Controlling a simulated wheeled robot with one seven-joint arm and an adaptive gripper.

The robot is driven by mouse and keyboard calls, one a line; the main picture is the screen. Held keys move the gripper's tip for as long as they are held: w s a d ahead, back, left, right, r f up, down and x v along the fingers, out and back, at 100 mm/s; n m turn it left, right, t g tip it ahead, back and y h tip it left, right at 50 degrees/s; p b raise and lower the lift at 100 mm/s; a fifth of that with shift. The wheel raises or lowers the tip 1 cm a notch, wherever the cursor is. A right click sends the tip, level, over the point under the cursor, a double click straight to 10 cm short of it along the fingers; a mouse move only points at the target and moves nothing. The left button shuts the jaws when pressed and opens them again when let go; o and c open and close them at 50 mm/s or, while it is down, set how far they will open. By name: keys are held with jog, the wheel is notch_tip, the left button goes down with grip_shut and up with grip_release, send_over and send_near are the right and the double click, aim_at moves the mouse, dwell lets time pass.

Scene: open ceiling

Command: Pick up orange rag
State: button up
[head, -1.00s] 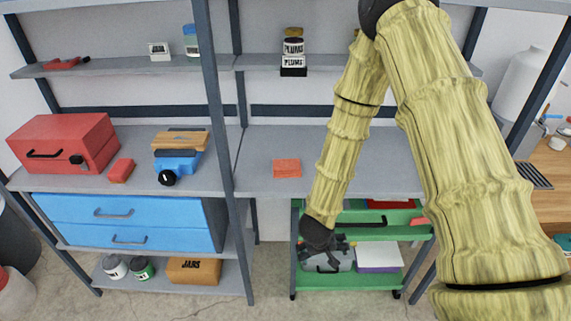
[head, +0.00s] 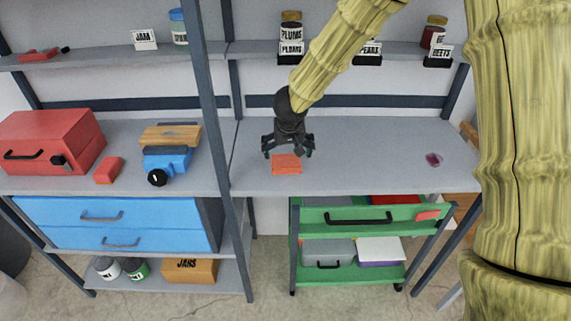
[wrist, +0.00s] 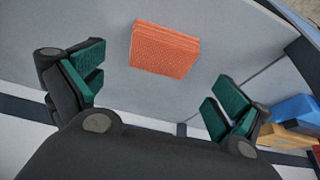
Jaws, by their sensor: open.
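The orange rag (head: 286,165) is a small, flat, folded square lying on the grey middle shelf, near its front edge. It also shows in the wrist view (wrist: 164,50), beyond and between my fingertips. My gripper (head: 288,150) is open and empty, with its fingers spread to either side. In the head view it appears just behind and above the rag. In the wrist view the green-padded fingers (wrist: 155,88) stand apart, and neither appears to touch the rag.
A dark upright post (head: 208,100) stands left of the rag. Left of it are a red toolbox (head: 50,140), a red block (head: 108,170) and a blue object (head: 167,160). A small purple item (head: 433,159) lies to the right. A green cart (head: 350,275) stands below; jars line the upper shelf.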

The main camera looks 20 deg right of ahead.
aim_at(286, 160)
jog(key=shift+w+x, duration=0.1)
jog(key=shift+x, duration=1.85)
jog(key=shift+w+x, duration=0.15)
jog(key=shift+x, duration=1.8)
jog(key=shift+a+r, duration=0.1)
jog(key=shift+r, duration=0.05)
jog(key=shift+c, duration=0.4)
jog(key=c, duration=0.7)
